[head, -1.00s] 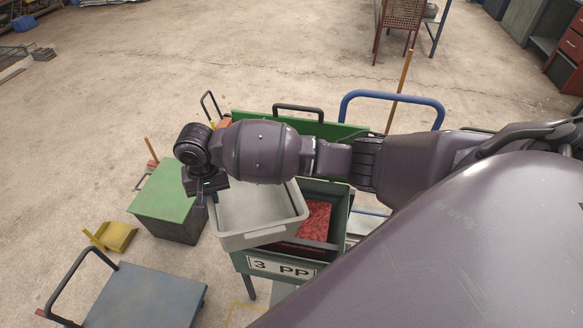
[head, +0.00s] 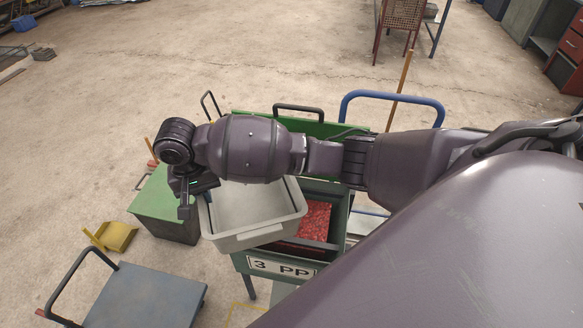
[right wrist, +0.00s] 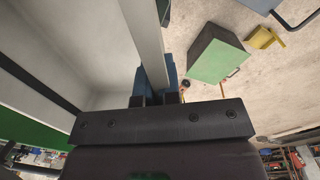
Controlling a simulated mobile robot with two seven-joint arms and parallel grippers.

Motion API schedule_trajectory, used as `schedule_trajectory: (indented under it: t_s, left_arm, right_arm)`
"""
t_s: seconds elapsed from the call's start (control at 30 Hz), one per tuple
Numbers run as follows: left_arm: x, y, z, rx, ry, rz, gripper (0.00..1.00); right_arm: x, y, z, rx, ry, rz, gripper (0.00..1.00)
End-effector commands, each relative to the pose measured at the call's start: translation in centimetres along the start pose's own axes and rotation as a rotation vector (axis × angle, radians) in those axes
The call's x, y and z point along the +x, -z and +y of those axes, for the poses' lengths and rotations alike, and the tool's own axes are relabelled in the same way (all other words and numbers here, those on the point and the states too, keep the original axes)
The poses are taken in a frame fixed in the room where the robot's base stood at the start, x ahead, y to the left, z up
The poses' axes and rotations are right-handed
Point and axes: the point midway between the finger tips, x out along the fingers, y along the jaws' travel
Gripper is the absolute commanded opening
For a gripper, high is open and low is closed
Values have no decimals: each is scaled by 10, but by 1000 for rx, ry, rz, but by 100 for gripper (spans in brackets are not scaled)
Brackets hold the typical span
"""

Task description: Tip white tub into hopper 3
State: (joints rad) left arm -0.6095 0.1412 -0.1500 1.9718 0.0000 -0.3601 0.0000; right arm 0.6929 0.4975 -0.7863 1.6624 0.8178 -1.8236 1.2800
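The white tub (head: 255,235) is over the left part of hopper 3 (head: 336,215), with its left side past the hopper's edge. The inside that shows looks pale and bare; my arm hides its far part. Hopper 3 bears a "3 PP" sign (head: 281,268), and red material (head: 313,220) shows inside it, right of the tub. My right gripper (head: 186,207) is at the tub's left rim. In the right wrist view, the gripper's fingers (right wrist: 155,84) are on both sides of the tub's rim (right wrist: 146,40) and look closed on it. My left gripper is out of view.
A green-topped box (head: 165,203) stands left of the hopper, with a yellow scoop (head: 117,236) on the floor beside it. A grey cart (head: 145,297) is at the lower left. A blue handle (head: 392,97) and a wooden pole (head: 401,88) rise behind.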

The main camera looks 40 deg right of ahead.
Motion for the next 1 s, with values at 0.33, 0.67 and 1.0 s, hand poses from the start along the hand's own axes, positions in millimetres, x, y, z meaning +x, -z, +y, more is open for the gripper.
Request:
schedule_trajectory:
  t_s: [0.33, 0.67, 1.0]
  left_arm:
    - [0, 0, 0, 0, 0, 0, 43]
    - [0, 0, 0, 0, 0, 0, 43]
    - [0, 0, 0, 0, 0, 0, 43]
  right_arm:
    - [-10, -29, -17, -2, 2, -2, 0]
    - [-19, -56, -31, -1, 1, -1, 0]
    - [-27, -80, -45, 0, 1, 0, 0]
